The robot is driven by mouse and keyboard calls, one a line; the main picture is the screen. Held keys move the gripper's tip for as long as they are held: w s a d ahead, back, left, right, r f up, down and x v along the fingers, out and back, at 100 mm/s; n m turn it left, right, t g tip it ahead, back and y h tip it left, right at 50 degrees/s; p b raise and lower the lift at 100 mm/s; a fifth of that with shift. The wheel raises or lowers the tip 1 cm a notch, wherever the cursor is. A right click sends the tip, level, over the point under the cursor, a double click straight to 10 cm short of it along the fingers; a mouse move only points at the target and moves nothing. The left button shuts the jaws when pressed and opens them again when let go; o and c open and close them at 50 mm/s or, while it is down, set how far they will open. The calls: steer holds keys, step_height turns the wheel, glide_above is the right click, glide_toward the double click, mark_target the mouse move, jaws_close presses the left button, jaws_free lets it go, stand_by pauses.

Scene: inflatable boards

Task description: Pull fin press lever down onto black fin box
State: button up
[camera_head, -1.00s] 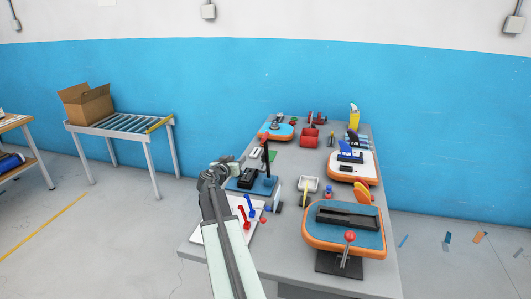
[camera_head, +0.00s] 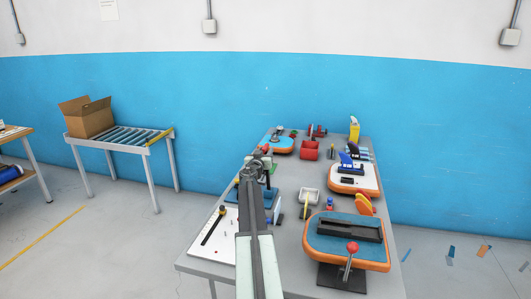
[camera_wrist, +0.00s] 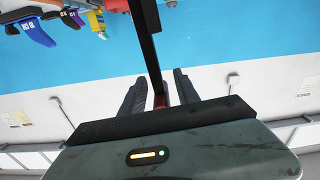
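My gripper (camera_head: 259,167) is at the upright dark post of the press on the left half of the table. In the wrist view, a dark bar (camera_wrist: 147,45), seemingly the press lever, runs down between my two parted fingers (camera_wrist: 158,95). A small red part (camera_wrist: 159,99) shows between the fingers. The fingers look apart from it. The black fin box on that base is hidden behind my arm.
An orange-edged board (camera_head: 317,252) with a long black recess and a red-knobbed lever (camera_head: 352,248) is at the front right. A white panel (camera_head: 222,250) lies front left.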

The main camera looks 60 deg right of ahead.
jaws_close()
stand_by(0.8)
stand_by(0.5)
